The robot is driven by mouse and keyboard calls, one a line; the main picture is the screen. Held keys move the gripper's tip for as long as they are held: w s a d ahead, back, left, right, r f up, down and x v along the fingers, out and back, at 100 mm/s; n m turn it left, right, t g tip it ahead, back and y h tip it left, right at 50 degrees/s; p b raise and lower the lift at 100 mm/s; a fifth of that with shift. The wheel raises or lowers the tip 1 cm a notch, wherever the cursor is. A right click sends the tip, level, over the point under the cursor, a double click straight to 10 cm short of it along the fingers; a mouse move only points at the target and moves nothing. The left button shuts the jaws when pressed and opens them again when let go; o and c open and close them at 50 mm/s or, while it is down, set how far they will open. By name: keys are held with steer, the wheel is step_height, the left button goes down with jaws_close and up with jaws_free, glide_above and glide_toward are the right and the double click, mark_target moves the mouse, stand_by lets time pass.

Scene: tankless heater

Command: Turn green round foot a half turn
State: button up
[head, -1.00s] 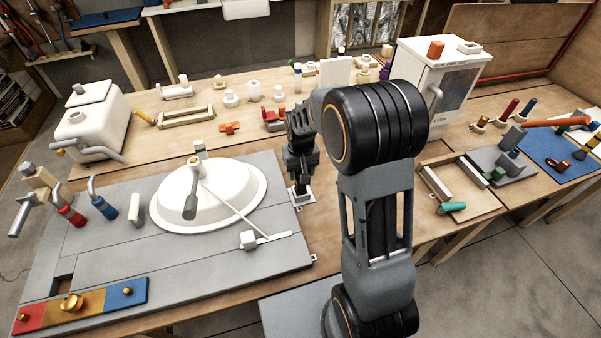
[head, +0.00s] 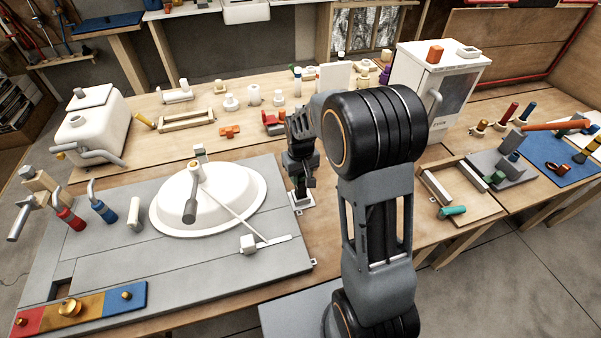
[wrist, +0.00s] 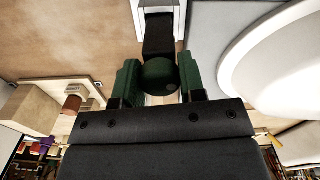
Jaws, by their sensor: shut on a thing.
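The green round foot (wrist: 160,76) is a dark green rounded piece, seen in the wrist view between my two green fingers. A black stem (wrist: 159,36) runs from it toward a white square mount (wrist: 178,12) at the top. My gripper (wrist: 158,84) is shut on the foot, with one finger on each side. In the head view my gripper (head: 301,181) points down over the white mount (head: 301,201), right of the sink. There the foot is too small and covered to make out clearly.
A white oval sink (head: 245,185) lies on the grey countertop (head: 220,270) close to the left of my gripper. A red block (head: 273,124) and an orange piece (head: 230,131) lie behind. An open wooden tray (head: 470,213) is to the right.

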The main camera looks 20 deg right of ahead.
steer(key=shift+o, duration=0.6)
steer(key=n, duration=0.5)
steer(key=shift+o, duration=0.3)
steer(key=shift+n, duration=1.3)
steer(key=n, duration=0.4)
steer(key=shift+n, duration=0.4)
steer(key=shift+c, duration=0.2)
steer(key=n, duration=0.2)
steer(key=shift+f+n, duration=0.1)
steer(key=shift+n, duration=0.3)
steer(key=shift+c, duration=0.8)
steer(key=shift+n, duration=0.7)
